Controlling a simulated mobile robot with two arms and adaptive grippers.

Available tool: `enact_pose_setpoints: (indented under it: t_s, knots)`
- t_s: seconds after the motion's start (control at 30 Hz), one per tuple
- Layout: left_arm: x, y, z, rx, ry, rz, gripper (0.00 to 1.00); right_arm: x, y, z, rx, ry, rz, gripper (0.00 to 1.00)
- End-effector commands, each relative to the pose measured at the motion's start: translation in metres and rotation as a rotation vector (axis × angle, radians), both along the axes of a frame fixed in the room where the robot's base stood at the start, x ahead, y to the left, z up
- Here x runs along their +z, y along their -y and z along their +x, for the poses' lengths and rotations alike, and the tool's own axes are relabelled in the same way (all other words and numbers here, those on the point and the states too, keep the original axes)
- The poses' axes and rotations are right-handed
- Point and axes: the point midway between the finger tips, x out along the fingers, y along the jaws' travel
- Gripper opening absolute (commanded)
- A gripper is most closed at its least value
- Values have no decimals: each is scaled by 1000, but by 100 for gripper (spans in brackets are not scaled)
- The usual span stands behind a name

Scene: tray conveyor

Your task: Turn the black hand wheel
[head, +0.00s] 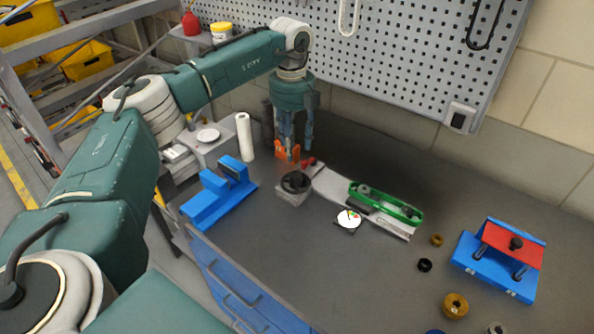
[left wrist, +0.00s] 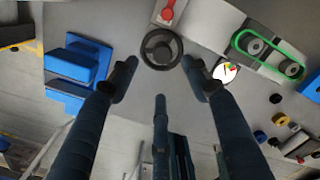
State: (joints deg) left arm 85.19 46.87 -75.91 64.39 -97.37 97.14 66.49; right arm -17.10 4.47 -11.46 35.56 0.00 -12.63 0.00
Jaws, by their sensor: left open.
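The black hand wheel (head: 296,182) sits on a small grey block on the dark bench top. In the left wrist view the wheel (left wrist: 161,48) shows as a spoked ring with a central hub, near the top middle. My left gripper (head: 287,150) points down just above and behind the wheel in the head view. In the left wrist view the fingers of my left gripper (left wrist: 163,75) are spread wide and empty, with the wheel framed beyond their tips. I see no contact with the wheel. My right gripper is not in view.
A red lever (left wrist: 170,12) is close behind the wheel. A blue vise-like block (head: 218,193) stands left. A white dial (head: 348,218) and a green belt unit (head: 386,203) lie right. A blue-and-red fixture (head: 500,262) is farther right.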

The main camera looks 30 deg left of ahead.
Motion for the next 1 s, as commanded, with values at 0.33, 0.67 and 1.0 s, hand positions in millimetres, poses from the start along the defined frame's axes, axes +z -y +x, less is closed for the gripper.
enact_pose_setpoints:
  t_s: [0.33, 0.67, 1.0]
  knots:
    - [-62, 3, 0, -4, -5, -3, 48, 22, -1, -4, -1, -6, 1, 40]
    - [-98, 4, 1, -5, 0, -4, 48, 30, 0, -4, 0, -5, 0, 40]
    - [-100, 4, 1, -6, 0, -4, 38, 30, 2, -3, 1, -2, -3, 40]
